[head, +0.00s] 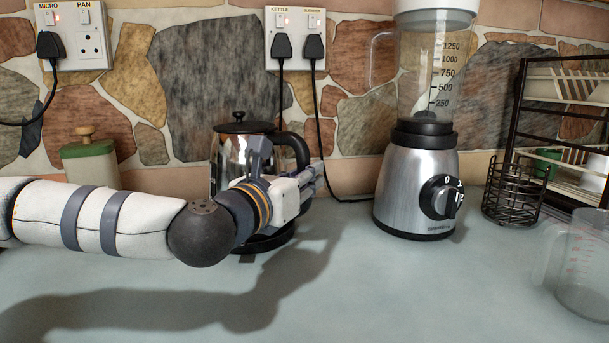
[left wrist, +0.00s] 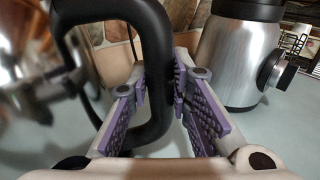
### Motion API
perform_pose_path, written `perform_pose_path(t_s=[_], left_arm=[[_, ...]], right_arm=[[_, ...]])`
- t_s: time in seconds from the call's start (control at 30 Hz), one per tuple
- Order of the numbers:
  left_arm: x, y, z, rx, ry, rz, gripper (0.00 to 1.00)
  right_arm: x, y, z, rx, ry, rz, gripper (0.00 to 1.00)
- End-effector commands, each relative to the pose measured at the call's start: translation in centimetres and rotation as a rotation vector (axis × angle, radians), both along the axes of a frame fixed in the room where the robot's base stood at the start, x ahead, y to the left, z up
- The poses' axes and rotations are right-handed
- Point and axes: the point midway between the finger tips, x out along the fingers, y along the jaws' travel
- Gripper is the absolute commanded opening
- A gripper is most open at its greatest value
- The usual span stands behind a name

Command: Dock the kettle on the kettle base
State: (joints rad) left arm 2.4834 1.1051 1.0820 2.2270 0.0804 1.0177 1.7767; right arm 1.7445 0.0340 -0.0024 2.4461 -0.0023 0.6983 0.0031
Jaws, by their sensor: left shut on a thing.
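The shiny steel kettle (head: 224,160) with a black lid stands upright behind my left arm, in the middle of the head view. Its black handle (head: 298,146) is on its right side. My left gripper (head: 312,180) is shut on this handle; in the left wrist view the purple-padded fingers (left wrist: 160,82) are on either side of the handle's lower part. The black kettle base (head: 272,241) shows on the counter below the gripper. My gripper and wrist hide the kettle's lower part, so I cannot tell whether it touches the base. My right gripper is out of view.
A blender (head: 415,185) stands to the right of the kettle. A wire rack (head: 515,195) and a clear measuring jug (head: 582,265) are farther right. Cables hang from wall sockets (head: 296,38). The front counter is clear.

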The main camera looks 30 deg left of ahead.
Motion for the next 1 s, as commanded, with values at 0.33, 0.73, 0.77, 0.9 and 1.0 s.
perform_pose_path(t_s=[0.33, 0.73, 0.77, 0.9, 1.0], left_arm=[[0.0, 0.0, 0.1, 0.005, -0.013, -0.001, 0.27], [-1.1, 0.0, -0.4, -0.002, 0.003, -0.001, 0.27], [-1.4, 0.1, -0.4, -0.002, 0.002, -0.001, 0.27], [-2.9, 0.1, -0.3, -0.003, 0.0, -0.001, 0.27], [-3.9, 0.2, -0.3, -0.001, -0.001, 0.0, 0.27]], right_arm=[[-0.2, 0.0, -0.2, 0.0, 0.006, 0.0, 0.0], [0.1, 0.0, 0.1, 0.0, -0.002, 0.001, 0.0], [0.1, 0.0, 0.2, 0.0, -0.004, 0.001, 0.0], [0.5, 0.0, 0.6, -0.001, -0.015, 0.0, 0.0], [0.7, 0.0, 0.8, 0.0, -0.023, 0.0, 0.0]])
